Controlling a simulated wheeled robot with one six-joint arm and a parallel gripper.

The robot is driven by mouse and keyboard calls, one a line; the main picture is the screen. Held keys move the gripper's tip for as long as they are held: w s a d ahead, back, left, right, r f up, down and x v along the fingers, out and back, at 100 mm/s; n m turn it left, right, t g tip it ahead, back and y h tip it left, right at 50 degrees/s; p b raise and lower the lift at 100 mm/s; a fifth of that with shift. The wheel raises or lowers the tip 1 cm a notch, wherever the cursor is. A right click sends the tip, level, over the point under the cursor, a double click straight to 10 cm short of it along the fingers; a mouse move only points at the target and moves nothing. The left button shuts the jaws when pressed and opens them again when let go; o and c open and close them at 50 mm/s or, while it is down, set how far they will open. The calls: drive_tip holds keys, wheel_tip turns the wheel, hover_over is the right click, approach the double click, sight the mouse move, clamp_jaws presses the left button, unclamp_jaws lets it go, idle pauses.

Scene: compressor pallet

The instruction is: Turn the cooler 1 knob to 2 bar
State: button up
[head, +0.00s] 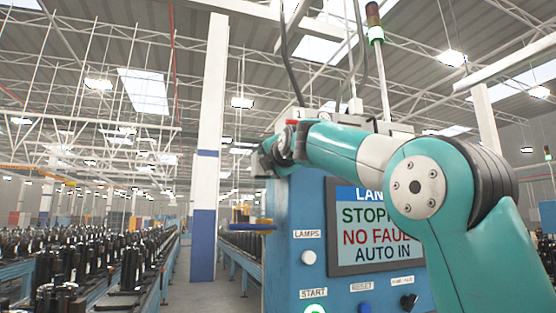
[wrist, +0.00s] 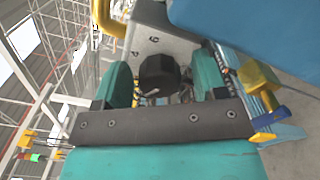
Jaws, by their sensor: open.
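In the wrist view a dark, faceted knob (wrist: 158,72) sits in front of a grey plate (wrist: 160,42) that carries printed digits, 4 and 6 among them. My gripper (wrist: 163,88) is open, with one teal finger on each side of the knob. A gap shows between the knob and each finger. Whether this knob is cooler 1's cannot be read here, and its pointer mark is not visible. In the head view my gripper (head: 266,160) is at the left edge of the blue cabinet, and the knob is hidden there.
The blue cabinet (head: 300,262) has a screen (head: 375,226) reading STOPPED, NO FAULT, AUTO IN, with buttons below. A yellow part (wrist: 258,82) lies right of my gripper in the wrist view. Conveyors with dark bottle-like items (head: 85,262) stand left; the aisle (head: 188,268) is clear.

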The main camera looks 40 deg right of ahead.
drive_tip(key=b+v, duration=0.7)
drive_tip(key=v, duration=1)
drive_tip(key=shift+s+r, duration=0.1)
drive_tip(key=a+f+m+g+y, duration=0.25)
drive_tip(key=a+f, duration=0.25)
drive_tip(key=f, duration=0.5)
drive_tip(key=w+a+f+m+g+y, duration=0.1)
drive_tip(key=a+f+g+y, duration=0.3)
drive_tip(key=f, duration=0.6)
drive_tip(key=a+f+m+g+y, duration=0.1)
drive_tip(key=a+f+m, duration=0.1)
drive_tip(key=a+f, duration=0.6)
drive_tip(key=s+a+f+m+g, duration=0.1)
drive_tip(key=s+f+m+g, duration=0.1)
drive_tip(key=s+f, duration=0.5)
drive_tip(key=s+a+f+m+g+y, duration=0.1)
drive_tip(key=s+a+f+m+g, duration=0.1)
drive_tip(key=s+f, duration=0.5)
drive_tip(key=s+a+f+m+g, duration=0.1)
drive_tip(key=s+f+m+g, duration=0.3)
drive_tip(key=f, duration=0.6)
drive_tip(key=s+g, duration=0.2)
drive_tip(key=s, duration=0.1)
drive_tip(key=shift+a+f+y+b, duration=0.35)
drive_tip(key=shift+a, duration=0.05)
drive_tip(key=shift+m, duration=0.25)
